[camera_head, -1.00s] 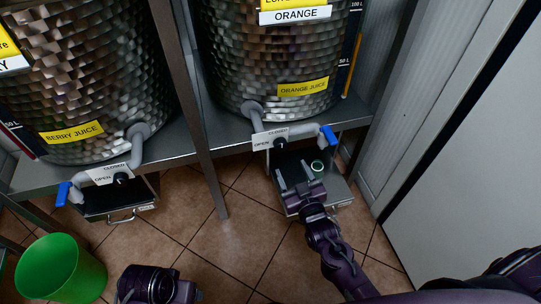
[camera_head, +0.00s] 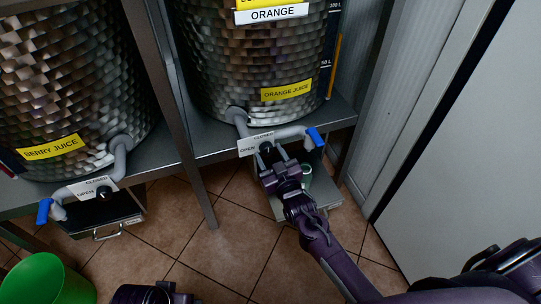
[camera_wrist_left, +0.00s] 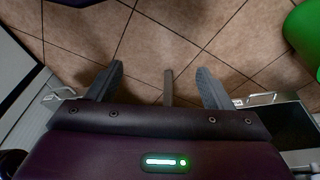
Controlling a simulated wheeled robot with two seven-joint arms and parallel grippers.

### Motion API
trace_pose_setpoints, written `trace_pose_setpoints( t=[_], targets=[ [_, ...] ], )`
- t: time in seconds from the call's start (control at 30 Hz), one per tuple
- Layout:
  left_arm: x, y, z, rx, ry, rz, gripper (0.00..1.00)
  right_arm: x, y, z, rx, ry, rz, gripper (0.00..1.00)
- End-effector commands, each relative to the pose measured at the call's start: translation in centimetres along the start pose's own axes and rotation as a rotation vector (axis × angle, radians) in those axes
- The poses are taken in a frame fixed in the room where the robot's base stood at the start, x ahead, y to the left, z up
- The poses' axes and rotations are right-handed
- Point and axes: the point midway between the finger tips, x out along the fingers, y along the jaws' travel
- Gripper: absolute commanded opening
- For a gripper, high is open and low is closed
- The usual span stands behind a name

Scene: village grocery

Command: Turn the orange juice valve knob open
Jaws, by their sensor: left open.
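The orange juice valve knob (camera_head: 266,147) is small and black, on the grey pipe below the tank with the yellow ORANGE JUICE label (camera_head: 286,90). A white plate (camera_head: 255,142) beside it reads CLOSED and OPEN. My right gripper (camera_head: 273,157) is just below the knob with its fingers apart, pointing at it. I cannot tell whether they touch it. My left gripper (camera_wrist_left: 158,78) is open and empty over the floor in the left wrist view; only its wrist shows at the bottom of the head view.
A blue handle (camera_head: 315,137) ends the orange pipe. A tray (camera_head: 327,196) with a green-rimmed cup (camera_head: 307,170) is below. The berry juice valve knob (camera_head: 104,193) is at left, a green bin (camera_head: 48,279) at lower left. A shelf post (camera_head: 172,110) stands between the tanks.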

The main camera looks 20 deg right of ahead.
Motion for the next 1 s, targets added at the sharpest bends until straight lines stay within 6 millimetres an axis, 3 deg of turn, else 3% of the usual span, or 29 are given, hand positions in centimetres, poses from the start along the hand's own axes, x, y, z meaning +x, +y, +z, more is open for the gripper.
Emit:
trace_pose_setpoints(
  t=[0.03, 0.27, 0.67, 0.87, 1.0],
  targets=[
    [0.0, 0.0, 0.0, 0.0, 0.0, 0.0, 0.74, 0.0, 0.0, 0.0, 0.0, 0.0, 0.0, 0.44],
    [0.0, 0.0, 0.0, -0.001, 0.0, 0.0, 0.74, 0.0, 0.0, 0.0, 0.0, 0.0, 0.0, 0.14],
    [-0.7, -0.3, 0.4, -0.011, -0.029, -0.005, 0.74, 0.0, 0.0, -0.2, -0.08, -0.004, -0.002, 0.14],
    [-1.5, -1.7, 1.0, -0.039, -0.105, -0.028, 0.74, 0.0, 0.0, -0.4, -0.22, -0.008, -0.003, 0.14],
    [1.7, -1.9, 1.2, -0.048, -0.099, -0.026, 0.74, 0.0, 0.0, -0.3, -0.348, -0.014, -0.005, 0.14]
  ],
)
